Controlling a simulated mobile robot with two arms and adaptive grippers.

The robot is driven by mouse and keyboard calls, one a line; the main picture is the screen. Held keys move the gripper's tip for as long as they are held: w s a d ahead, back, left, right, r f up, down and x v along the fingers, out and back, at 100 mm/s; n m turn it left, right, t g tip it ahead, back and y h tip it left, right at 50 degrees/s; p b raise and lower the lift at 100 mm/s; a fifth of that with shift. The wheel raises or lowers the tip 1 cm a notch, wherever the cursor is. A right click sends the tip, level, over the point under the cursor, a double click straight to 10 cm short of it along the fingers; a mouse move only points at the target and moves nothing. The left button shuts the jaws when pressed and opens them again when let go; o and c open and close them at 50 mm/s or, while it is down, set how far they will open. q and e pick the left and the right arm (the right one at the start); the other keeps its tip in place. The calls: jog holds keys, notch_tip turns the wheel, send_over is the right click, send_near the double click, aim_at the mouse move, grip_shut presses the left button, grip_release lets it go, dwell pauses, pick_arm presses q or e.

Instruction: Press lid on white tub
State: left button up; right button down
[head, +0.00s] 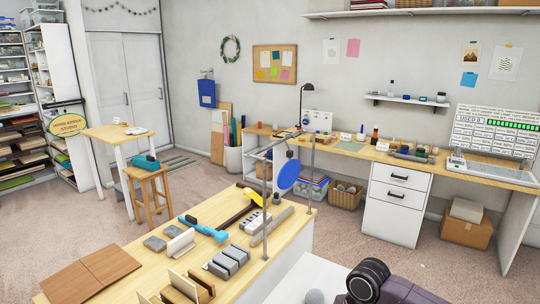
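I cannot make out a white tub or its lid with certainty. Small items stand on the long desk (462,172) along the back wall, including a small white piece (361,137), but they are too small to tell apart. Neither of my grippers shows. Only dark and purple-grey parts of my own arm come in at the bottom right edge.
A wooden workbench (140,284) close in front holds a blue-handled tool (205,229), a hammer, grey blocks and brown boards. A stool (150,178) stands beyond. Carpet (340,215) is open between bench and desk.

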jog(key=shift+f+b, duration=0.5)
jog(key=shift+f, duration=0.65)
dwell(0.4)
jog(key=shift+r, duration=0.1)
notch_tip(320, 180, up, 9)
jog(key=p, duration=0.9)
jog(key=shift+p, duration=0.4)
